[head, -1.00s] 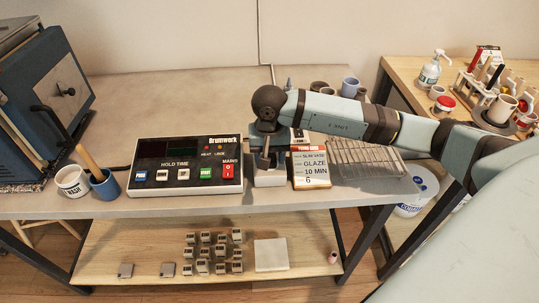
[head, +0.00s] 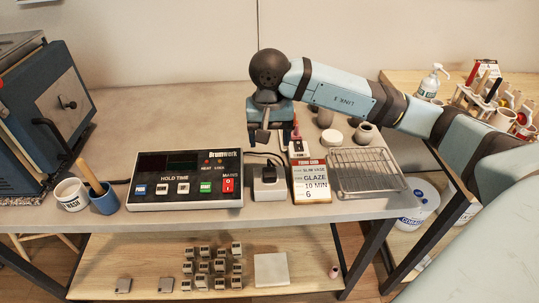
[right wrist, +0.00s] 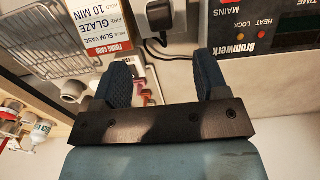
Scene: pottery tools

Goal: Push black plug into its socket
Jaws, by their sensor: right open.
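The black plug (head: 269,173) sits on the top of a white socket block (head: 270,190) at the front of the bench, right of the control panel. I cannot tell whether it is fully seated. A dark cable runs back from it. In the right wrist view the plug (right wrist: 159,14) and socket block (right wrist: 172,33) show at the top, beyond the fingertips. My right gripper (head: 272,140) is open and empty, behind and above the plug, apart from it. Its two blue fingers (right wrist: 163,70) are spread in the wrist view. My left gripper is not in view.
The control panel (head: 186,181) stands left of the socket.

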